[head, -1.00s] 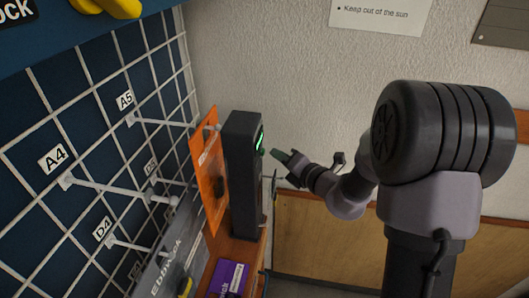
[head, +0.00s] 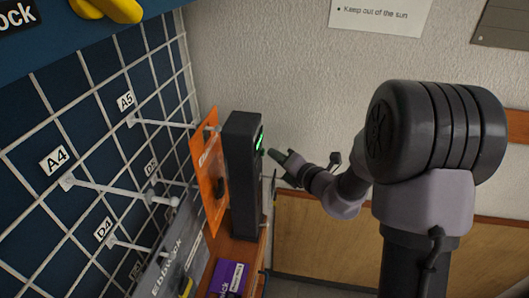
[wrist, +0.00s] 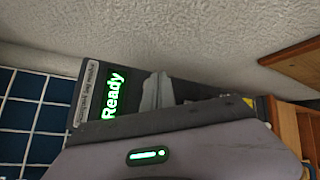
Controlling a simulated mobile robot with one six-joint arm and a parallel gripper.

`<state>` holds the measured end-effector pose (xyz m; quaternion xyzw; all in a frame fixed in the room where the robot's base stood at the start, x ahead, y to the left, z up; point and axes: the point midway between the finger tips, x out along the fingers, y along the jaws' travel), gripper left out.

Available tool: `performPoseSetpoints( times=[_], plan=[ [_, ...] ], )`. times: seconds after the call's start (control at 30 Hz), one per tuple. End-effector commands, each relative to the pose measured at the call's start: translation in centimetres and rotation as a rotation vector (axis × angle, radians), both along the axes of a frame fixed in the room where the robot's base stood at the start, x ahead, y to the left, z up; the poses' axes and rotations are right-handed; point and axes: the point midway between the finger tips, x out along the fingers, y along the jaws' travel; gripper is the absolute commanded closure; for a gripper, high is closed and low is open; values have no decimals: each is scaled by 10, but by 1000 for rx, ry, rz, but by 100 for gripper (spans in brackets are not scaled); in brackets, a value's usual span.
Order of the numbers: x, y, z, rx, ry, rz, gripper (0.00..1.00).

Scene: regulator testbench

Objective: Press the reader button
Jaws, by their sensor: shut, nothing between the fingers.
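The reader (head: 241,185) is a tall black box standing upright on a wooden shelf, with a lit green display on its right-hand face. In the wrist view the reader's face (wrist: 134,84) fills the middle, and its display (wrist: 113,95) reads "Ready" in green. My gripper (head: 273,153) is shut and empty, just right of the reader near the display's height. In the wrist view its grey fingers (wrist: 158,90) stand in front of the face, right of the display. I cannot make out the button; the fingers may hide it. I cannot tell whether the fingertips touch the reader.
An orange packet (head: 211,172) hangs just left of the reader. A wire grid wall with labelled hooks (head: 158,122) lies further left. A purple box (head: 230,277) sits on the wooden shelf below. A white wall is behind, with wood panelling (head: 330,240) lower right.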

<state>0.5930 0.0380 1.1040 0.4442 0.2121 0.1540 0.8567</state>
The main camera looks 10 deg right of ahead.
Motion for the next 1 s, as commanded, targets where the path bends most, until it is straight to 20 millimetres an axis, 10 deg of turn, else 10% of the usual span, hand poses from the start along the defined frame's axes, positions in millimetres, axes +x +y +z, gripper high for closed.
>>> performPoseSetpoints(
  times=[1.0],
  plan=[
    [3, 9, 0, 0, 1, 1, 100]
  ],
)
